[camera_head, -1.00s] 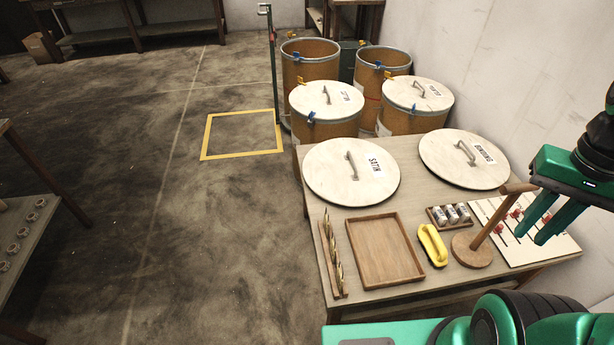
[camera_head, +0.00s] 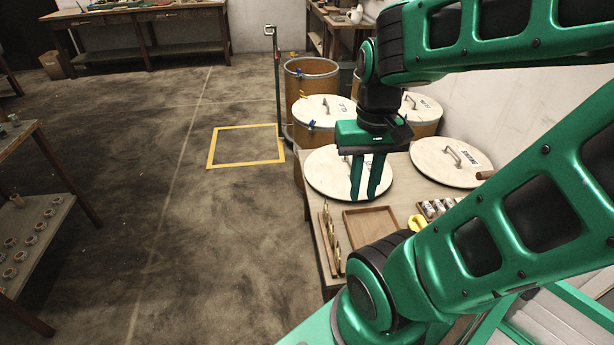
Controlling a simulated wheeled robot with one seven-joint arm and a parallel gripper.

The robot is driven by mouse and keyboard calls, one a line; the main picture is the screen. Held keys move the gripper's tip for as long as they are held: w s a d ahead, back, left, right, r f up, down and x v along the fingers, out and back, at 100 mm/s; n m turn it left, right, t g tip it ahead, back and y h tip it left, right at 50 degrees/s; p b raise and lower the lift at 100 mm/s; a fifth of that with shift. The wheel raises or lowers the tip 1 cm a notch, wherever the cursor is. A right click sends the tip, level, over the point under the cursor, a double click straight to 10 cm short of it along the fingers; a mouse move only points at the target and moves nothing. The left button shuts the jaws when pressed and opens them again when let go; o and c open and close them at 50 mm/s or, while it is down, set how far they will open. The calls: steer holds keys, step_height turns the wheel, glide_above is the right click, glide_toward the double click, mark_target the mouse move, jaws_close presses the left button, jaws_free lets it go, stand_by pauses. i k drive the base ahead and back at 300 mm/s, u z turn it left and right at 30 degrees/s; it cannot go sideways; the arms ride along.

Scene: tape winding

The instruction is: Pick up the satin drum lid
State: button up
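The satin drum lid (camera_head: 324,178) is a pale round wooden lid lying flat at the far left of the worktable (camera_head: 404,196). My gripper (camera_head: 365,198) hangs over it in this view, fingers pointing down with a gap between them. It is open with nothing between the fingers. The gripper hides the lid's handle and most of its label. I cannot tell the height of the fingertips above the lid.
Another pale lid with a metal handle (camera_head: 452,162) lies to the right. Lidded drums (camera_head: 324,112) stand behind the table. A wooden tray (camera_head: 372,226) and a brass-topped rack (camera_head: 329,240) lie in front. Yellow tape (camera_head: 246,165) outlines a floor square.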

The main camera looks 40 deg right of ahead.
mark_target(328, 173)
steer(key=u, duration=0.75)
steer(key=i, duration=3.6)
steer(key=z, duration=3.6)
